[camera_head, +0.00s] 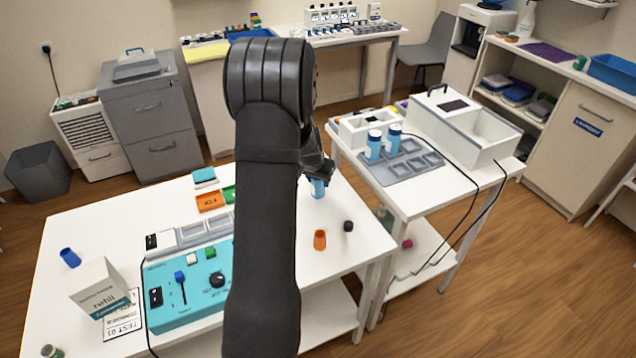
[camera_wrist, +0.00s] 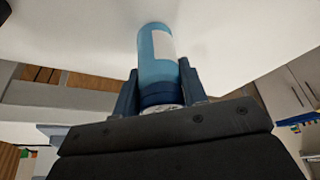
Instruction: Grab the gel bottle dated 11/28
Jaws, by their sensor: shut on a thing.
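My gripper (camera_wrist: 160,98) is shut on a blue bottle (camera_wrist: 158,60) with a pale label, seen between the two fingers in the wrist view. No date can be read on it. In the head view the held bottle (camera_head: 317,187) shows below my gripper, partly hidden by it, over the right part of the white table (camera_head: 345,255); I cannot tell whether it touches the table. Two more blue bottles with white caps, a left one (camera_head: 374,146) and a right one (camera_head: 393,140), stand upright in a grey tray (camera_head: 403,172) on the side table. Their dates cannot be read.
An orange cup (camera_head: 320,240) and a small black object (camera_head: 348,226) stand near the held bottle. A teal control box (camera_head: 190,283) and a white refill box (camera_head: 100,288) are on the left.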

